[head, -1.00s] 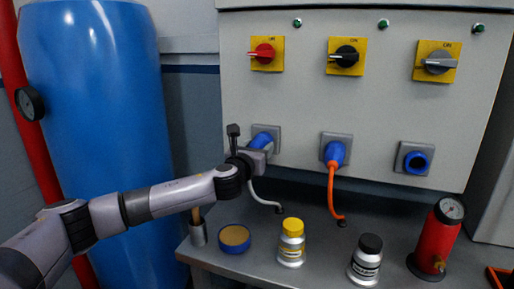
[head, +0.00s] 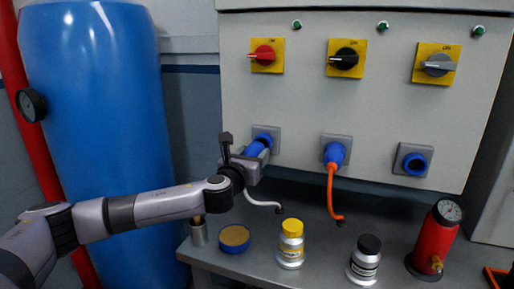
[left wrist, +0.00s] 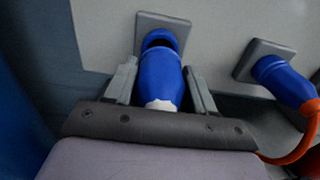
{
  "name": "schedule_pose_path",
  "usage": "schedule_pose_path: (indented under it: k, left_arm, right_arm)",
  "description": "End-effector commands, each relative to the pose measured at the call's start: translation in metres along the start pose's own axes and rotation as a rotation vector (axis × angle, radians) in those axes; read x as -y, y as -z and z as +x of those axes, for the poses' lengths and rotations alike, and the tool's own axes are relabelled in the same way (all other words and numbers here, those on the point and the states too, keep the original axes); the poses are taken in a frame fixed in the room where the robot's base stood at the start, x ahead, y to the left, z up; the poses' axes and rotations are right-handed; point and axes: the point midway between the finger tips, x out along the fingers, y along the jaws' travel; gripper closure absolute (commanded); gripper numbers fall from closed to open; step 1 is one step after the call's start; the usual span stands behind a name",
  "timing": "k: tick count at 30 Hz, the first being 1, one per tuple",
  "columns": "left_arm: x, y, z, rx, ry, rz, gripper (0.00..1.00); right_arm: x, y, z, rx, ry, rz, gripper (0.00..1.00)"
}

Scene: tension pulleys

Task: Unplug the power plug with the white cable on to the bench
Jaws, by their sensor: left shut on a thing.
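The blue power plug with the white cable (head: 257,147) is held in my left gripper (head: 254,160) in front of the left socket (head: 274,132). In the left wrist view, my left gripper (left wrist: 160,92) has one finger on each side of the plug (left wrist: 160,78). A dark opening shows between the plug's far end and the rim of the socket (left wrist: 172,20); I cannot tell whether the plug is fully clear. The white cable (head: 262,203) hangs from behind the gripper to the bench (head: 208,262). My right gripper is not in view.
A second blue plug (head: 334,154) with an orange cable sits in the middle socket; the right socket (head: 415,162) is empty. On the bench stand a round tin (head: 234,237), a yellow-capped bottle (head: 291,247), a black-capped bottle (head: 366,262) and a red gauge cylinder (head: 435,238).

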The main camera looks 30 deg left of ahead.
Motion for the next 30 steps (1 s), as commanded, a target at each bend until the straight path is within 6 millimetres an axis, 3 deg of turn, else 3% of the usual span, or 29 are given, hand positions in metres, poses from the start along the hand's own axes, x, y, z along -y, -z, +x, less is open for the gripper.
schedule_pose_path:
  k: [15, 30]
  left_arm:
    - [0.000, -0.002, -0.020, 0.003, 0.001, 0.000, 0.94]
    - [0.000, -0.001, -0.022, 0.002, 0.000, 0.000, 0.94]
  right_arm:
    - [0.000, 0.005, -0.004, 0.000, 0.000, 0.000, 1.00]
    - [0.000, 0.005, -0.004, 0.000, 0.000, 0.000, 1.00]
